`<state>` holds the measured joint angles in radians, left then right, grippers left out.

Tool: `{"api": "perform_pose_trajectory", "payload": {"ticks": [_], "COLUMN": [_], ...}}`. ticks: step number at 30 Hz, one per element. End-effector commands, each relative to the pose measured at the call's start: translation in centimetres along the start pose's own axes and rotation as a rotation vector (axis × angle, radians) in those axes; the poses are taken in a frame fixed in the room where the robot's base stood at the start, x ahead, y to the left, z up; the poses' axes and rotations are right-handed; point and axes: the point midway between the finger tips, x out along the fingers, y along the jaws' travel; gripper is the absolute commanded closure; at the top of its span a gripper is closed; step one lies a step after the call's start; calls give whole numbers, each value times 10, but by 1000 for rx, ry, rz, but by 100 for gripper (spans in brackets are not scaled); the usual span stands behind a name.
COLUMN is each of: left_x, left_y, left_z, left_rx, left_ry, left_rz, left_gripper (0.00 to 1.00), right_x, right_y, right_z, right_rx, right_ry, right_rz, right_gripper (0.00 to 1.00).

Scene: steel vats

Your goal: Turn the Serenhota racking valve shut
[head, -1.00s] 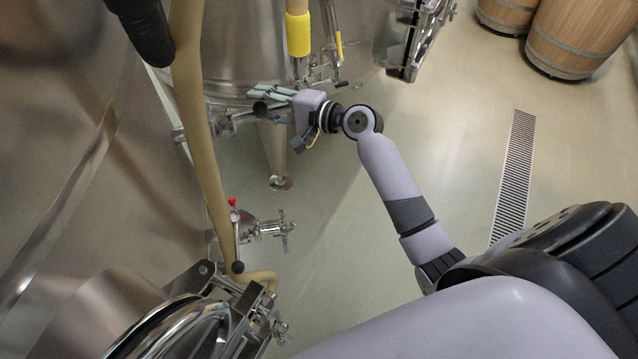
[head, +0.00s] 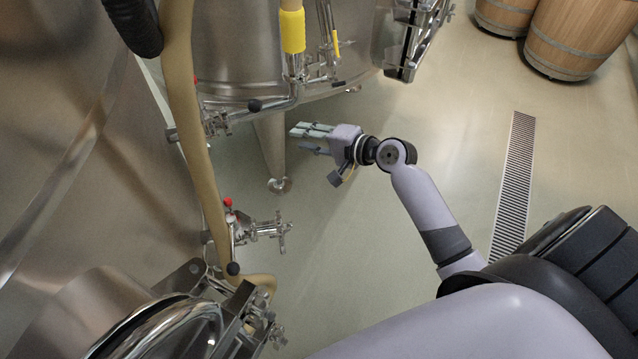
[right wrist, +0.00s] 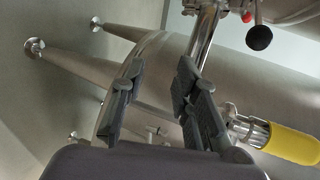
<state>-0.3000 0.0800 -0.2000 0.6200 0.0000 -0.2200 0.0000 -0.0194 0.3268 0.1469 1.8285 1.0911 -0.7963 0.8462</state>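A steel valve (head: 215,122) with a black-knobbed lever (head: 255,105) sits low on the back vat. The lever points right, roughly along the pipe. A second valve (head: 262,229), with a red knob and a black-knobbed lever (head: 233,268) hanging down, is on the left vat. No readable name shows which is Serenhota's. My right gripper (head: 300,138) is open and empty, below and right of the back valve's lever, apart from it. In the right wrist view, a black knob (right wrist: 259,37) is beyond its fingers (right wrist: 155,95), at upper right. My left gripper is not in view.
A tan hose (head: 187,120) hangs down in front of the left vat. A yellow-sleeved pipe (head: 292,32) stands by the back vat, whose leg (head: 270,150) is behind my gripper. Floor around the drain grate (head: 514,185) is clear. Wooden barrels (head: 575,38) stand back right.

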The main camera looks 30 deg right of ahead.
Motion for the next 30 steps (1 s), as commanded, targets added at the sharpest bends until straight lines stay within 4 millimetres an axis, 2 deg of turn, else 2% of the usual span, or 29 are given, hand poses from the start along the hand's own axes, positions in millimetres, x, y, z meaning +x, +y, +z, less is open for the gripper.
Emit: {"api": "perform_pose_trajectory", "payload": {"ticks": [3,18,24,30], "left_x": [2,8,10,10], "left_y": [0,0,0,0], "left_z": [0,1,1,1], "left_rx": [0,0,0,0], "left_ry": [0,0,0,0], "left_rz": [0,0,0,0], "left_gripper": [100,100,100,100], "right_x": [6,20,21,21], "right_y": [25,122,148,158], "right_z": [-4,-12,-12,-12], "right_rx": [-14,-100,-127,-141], "right_ry": [19,79,88,91], "right_rz": [39,195,240,257], "right_gripper": [72,72,72,72]}}
